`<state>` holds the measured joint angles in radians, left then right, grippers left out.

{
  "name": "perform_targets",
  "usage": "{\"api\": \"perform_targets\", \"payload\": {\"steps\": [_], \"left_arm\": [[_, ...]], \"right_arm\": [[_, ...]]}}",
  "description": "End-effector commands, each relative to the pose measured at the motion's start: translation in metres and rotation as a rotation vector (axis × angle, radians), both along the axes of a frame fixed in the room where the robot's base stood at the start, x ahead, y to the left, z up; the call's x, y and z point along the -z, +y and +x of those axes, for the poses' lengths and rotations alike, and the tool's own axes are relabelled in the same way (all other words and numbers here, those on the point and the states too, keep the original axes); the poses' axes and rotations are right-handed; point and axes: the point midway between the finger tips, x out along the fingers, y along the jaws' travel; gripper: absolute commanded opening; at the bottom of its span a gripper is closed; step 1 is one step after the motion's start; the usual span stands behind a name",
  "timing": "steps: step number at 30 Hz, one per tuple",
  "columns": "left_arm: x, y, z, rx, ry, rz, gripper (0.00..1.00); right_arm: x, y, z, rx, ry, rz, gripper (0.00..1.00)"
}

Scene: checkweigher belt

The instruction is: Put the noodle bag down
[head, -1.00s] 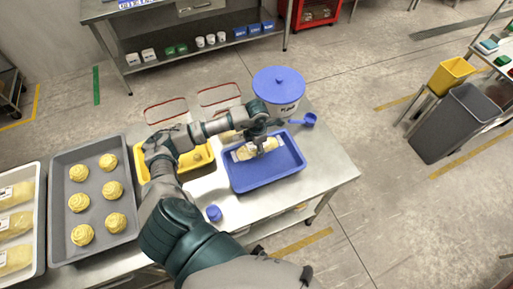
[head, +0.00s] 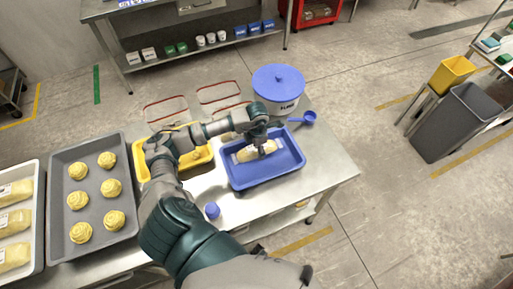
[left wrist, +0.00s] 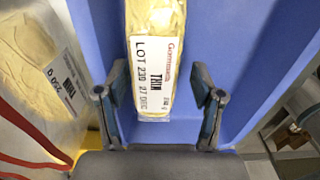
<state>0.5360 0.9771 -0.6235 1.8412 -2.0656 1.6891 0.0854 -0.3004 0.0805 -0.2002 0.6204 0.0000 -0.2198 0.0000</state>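The noodle bag (head: 246,154) is a clear bag of pale yellow noodles with a white label. It lies in the blue tray (head: 236,183) on the steel table. My left gripper (head: 262,152) is low over the bag, inside the tray. In the left wrist view, the bag (left wrist: 155,45) runs lengthwise between the two fingers of the left gripper (left wrist: 158,92). The fingers stand apart, with a gap visible between the bag and the right-hand finger. My right gripper is not in view.
A blue-lidded tub (head: 279,85) stands close behind the tray, with a blue scoop (head: 308,118) beside it. A yellow tray (head: 200,157) is to the left, and a grey tray of noodle nests (head: 128,225) is farther left. A small blue cup (head: 212,211) stands in front.

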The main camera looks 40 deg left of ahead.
Motion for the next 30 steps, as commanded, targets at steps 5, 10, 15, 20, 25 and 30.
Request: {"api": "perform_targets", "payload": {"steps": [5,10,15,20,25,30], "left_arm": [[0.0,0.0,0.0,0.0,0.0,-0.001,0.67],[-0.012,0.002,0.0,0.0,0.001,-0.003,0.67],[-0.044,0.002,0.002,0.001,-0.006,-0.002,0.67],[-0.083,0.002,0.002,0.001,-0.004,-0.002,0.67],[-0.115,0.001,0.001,0.001,-0.003,-0.001,0.67],[-0.13,0.001,0.001,0.0,0.0,-0.001,0.67]], "right_arm": [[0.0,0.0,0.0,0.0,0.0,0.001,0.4],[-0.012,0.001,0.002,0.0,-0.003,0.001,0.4],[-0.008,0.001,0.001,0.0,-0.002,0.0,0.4],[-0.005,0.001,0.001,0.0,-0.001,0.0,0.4],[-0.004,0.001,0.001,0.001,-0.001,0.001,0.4],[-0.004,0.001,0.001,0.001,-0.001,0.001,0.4]]}}
